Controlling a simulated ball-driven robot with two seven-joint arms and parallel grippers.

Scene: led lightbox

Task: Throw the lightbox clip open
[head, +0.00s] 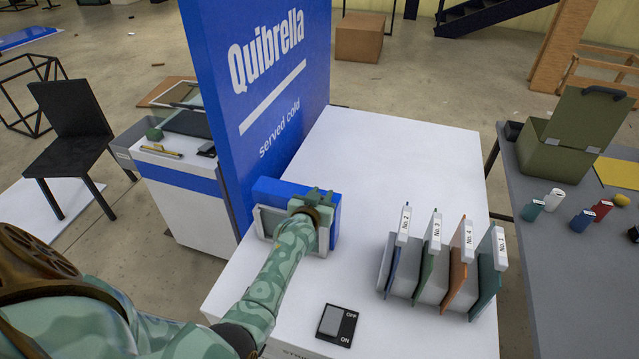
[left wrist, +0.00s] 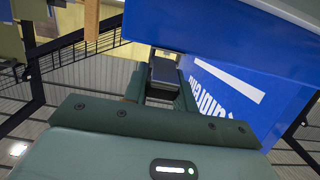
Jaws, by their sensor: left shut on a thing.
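A tall blue panel lettered "Quibrella served cold" (head: 262,75), apparently the lightbox, stands on a white counter. A small blue block with a pale grey frame (head: 268,190) sits at its base on the right. My left gripper (head: 318,203) reaches over this block and covers part of it. In the left wrist view, the left gripper (left wrist: 164,88) is shut on a dark grey piece (left wrist: 165,70), which looks like the clip; how far the clip is swung cannot be told. The blue panel is close behind it on the right (left wrist: 235,95). My right gripper is not in view.
On the white counter (head: 400,150), several numbered upright folders (head: 462,262) stand in a row at right. A black ON/OFF switch (head: 337,323) lies near the front. A grey table (head: 570,270) with a green case (head: 572,130) and cans is farther right. The counter's back is clear.

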